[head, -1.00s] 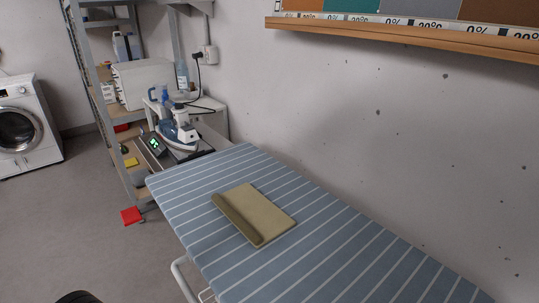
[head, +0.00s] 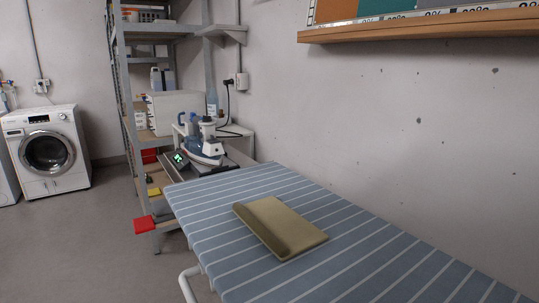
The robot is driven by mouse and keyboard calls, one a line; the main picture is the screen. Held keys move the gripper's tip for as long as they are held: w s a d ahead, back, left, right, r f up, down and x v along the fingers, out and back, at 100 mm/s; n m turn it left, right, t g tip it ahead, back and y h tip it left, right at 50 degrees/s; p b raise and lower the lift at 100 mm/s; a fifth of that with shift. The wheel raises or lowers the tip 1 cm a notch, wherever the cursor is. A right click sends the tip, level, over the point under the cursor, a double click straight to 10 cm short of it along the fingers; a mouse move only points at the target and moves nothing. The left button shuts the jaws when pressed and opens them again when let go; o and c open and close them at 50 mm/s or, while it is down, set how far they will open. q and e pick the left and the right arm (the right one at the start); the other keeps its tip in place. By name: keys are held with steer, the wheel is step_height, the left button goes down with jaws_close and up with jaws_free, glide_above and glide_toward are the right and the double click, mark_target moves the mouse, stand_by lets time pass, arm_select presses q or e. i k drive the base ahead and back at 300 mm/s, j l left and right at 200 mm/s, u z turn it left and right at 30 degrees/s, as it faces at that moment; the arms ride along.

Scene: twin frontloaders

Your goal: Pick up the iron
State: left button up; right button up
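The iron (head: 204,148) is blue and white and stands on a dark station with a green lit display (head: 180,158), just beyond the far end of the ironing board. A dark cord runs from near it up to a wall socket. Neither of my grippers shows in the head view. Part of the iron's surroundings overlaps with a white bottle-like part, so its handle is hard to make out.
The blue striped ironing board (head: 360,255) fills the front right, with a folded olive cloth (head: 280,228) on it. A metal shelf (head: 122,90) stands behind the iron. A washing machine (head: 46,150) is at the left. The floor at left is clear.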

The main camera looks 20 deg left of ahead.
mark_target(204, 153)
steer(key=u, duration=1.2)
